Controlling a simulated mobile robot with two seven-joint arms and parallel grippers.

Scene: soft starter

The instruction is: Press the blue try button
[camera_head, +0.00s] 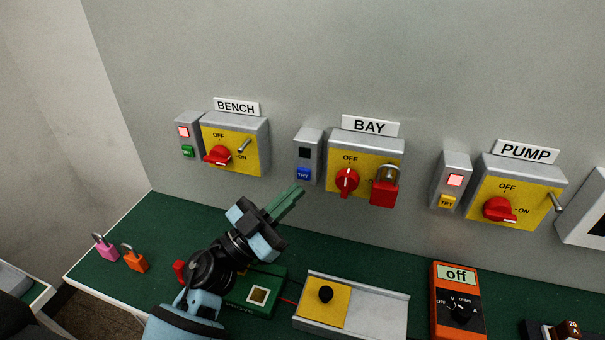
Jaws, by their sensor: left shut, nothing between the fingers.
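The blue TRY button (303,174) is on the lower part of a small grey box (308,140) on the wall, left of the BAY switch box. A dark square indicator (304,152) sits above it on the same box. My left gripper (299,190) is shut and empty. Its green fingers point up and right, with their tips just below the blue button in the picture. I cannot tell whether they touch the box. My right gripper does not show.
The BAY switch (347,181) carries a red padlock (383,192). BENCH (259,130) and PUMP (481,178) boxes flank it, with lit indicators. On the green bench stand pink (107,252) and orange (137,263) padlocks, a grey rail unit (385,310) and an orange meter (441,300).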

